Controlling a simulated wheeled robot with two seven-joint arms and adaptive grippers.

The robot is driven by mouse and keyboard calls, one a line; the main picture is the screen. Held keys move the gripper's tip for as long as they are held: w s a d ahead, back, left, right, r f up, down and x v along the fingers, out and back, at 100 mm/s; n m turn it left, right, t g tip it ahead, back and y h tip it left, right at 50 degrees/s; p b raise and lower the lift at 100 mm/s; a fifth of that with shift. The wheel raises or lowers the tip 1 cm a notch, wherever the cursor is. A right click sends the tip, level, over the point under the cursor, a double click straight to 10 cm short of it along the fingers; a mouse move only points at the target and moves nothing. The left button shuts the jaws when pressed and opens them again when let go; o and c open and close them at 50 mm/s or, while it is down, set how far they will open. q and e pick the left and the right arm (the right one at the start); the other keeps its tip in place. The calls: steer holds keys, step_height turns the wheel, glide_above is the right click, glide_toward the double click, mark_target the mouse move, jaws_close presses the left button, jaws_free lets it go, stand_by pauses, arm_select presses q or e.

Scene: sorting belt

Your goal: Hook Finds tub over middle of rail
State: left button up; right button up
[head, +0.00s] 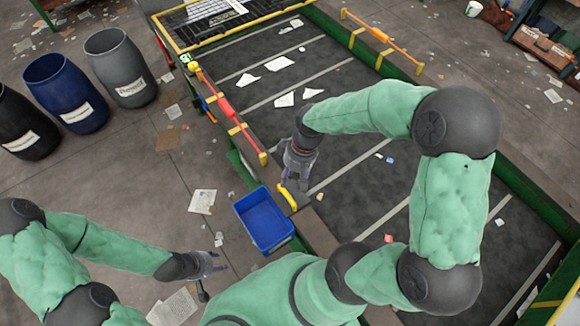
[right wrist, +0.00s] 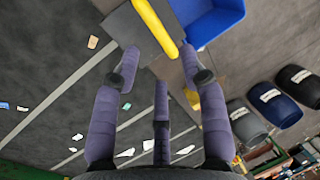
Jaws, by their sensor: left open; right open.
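The blue tub (head: 247,212) is left of the belt's edge. It is open and upright, and no label on it is readable. A rail (head: 228,110) with a red middle and yellow ends runs along the belt's left side, beyond the tub. My right gripper (head: 293,180) is open and empty, just above the yellow handle. My left gripper (head: 212,272) is open and empty, left of the tub and nearer me.
The dark belt (head: 345,160) carries scattered paper and scraps. Black, blue and grey barrels (head: 120,68) stand at the left. Littered floor is open between the barrels and the tub.

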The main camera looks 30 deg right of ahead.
mark_target(287, 193)
steer(key=b+x, duration=0.3)
steer(key=x, duration=0.1)
steer(key=shift+s, duration=0.15)
steer(key=shift+b+x, duration=0.6)
steer(key=shift+x, duration=0.2)
steer(key=shift+b+x, duration=1.05)
steer(key=shift+x, duration=0.55)
steer(key=shift+a, duration=0.15)
steer(key=shift+s, duration=0.1)
jaws_close()
steer(key=shift+r, duration=0.15)
